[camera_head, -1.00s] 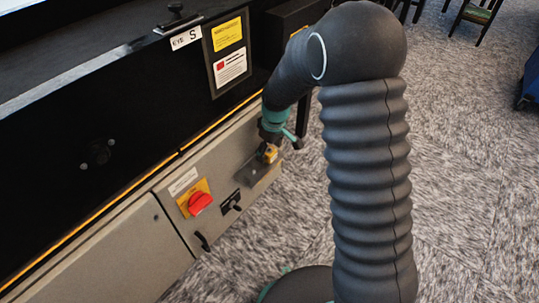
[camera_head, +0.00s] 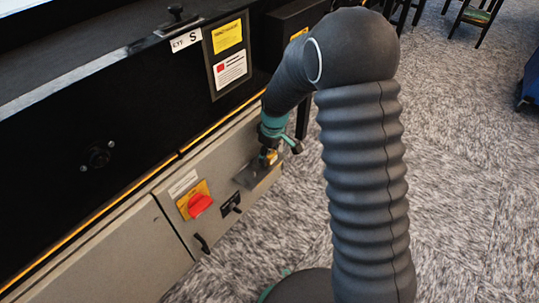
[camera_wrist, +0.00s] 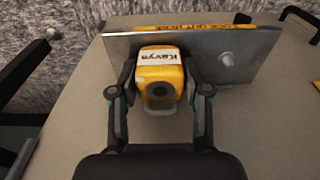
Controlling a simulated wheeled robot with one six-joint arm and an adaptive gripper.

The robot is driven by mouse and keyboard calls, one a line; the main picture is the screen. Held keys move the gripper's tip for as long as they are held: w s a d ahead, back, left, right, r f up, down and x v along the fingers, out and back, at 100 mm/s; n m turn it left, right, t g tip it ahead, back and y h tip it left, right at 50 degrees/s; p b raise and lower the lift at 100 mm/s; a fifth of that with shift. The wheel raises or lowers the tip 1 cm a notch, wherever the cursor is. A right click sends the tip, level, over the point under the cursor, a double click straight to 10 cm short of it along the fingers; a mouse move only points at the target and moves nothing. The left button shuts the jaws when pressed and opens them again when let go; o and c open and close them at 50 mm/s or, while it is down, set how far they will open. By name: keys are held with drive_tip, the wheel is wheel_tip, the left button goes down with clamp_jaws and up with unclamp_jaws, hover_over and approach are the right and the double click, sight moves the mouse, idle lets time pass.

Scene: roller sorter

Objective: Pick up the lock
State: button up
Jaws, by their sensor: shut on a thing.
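In the head view my gripper (camera_head: 268,152) is at the holder on the machine's side, with the lock (camera_head: 271,156) small and partly hidden.
A red rotary switch (camera_head: 199,204) on a yellow plate and a black handle (camera_head: 231,204) stick out of the beige panel (camera_head: 160,225), left of my gripper. The black machine body (camera_head: 110,130) rises above. Open carpet (camera_head: 470,180) lies to the right.

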drive_tip(key=r, duration=0.4)
drive_tip(key=shift+s+d+r, duration=0.1)
drive_tip(key=shift+s+r, duration=0.05)
drive_tip(key=shift+s, duration=0.05)
drive_tip(key=s+d+r+p, duration=0.4)
drive_tip(key=s+d+r, duration=0.1)
drive_tip(key=s+r, duration=0.4)
drive_tip(key=shift+s+d+r, duration=0.3)
drive_tip(key=shift+d+r, duration=0.05)
drive_tip(key=shift+r, duration=0.65)
